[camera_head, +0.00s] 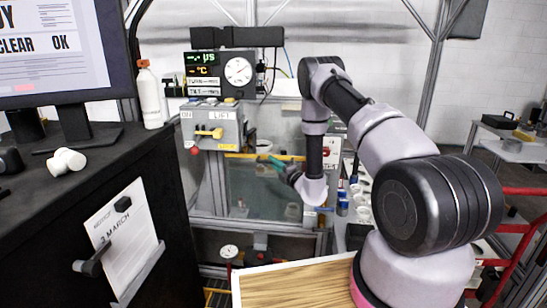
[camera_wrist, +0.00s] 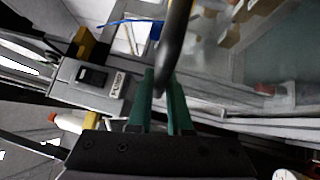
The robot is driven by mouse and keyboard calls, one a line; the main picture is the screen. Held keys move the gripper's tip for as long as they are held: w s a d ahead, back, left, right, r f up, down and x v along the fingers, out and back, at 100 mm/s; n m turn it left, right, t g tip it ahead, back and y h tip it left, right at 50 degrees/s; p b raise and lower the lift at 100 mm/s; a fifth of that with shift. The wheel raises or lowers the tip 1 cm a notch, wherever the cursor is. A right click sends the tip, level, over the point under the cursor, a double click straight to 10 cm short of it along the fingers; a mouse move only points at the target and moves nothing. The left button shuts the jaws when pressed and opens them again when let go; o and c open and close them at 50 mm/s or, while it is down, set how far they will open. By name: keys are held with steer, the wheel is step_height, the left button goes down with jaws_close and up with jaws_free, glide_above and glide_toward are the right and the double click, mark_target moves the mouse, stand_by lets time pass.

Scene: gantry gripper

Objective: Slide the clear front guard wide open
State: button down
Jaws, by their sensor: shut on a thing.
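The clear front guard (camera_head: 255,193) is a see-through panel on the metal-framed machine in the middle of the head view, with a yellow strip along its upper part. In the wrist view, part of a clear panel (camera_wrist: 285,55) shows at right. My gripper (camera_head: 270,160) is at the upper part of the guard, reaching in from the right. In the wrist view, the green fingers of my gripper (camera_wrist: 162,80) are shut on a dark curved handle (camera_wrist: 175,40). How far the guard stands open is unclear.
A grey control box (camera_head: 210,127) with a yellow lever and a dark gauge panel (camera_head: 222,75) stand above the guard. A black desk (camera_head: 100,175) with a monitor (camera_head: 55,50) is at left. A wooden-topped surface (camera_head: 290,287) lies in front. Small cans (camera_head: 343,204) stand right of the guard.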

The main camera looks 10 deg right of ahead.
mark_target(274, 227)
step_height(274, 227, down, 29)
steer(key=shift+r, duration=0.1)
steer(key=c, duration=0.8)
jaws_free()
steer(key=shift+c, duration=0.2)
steer(key=v, duration=1.1)
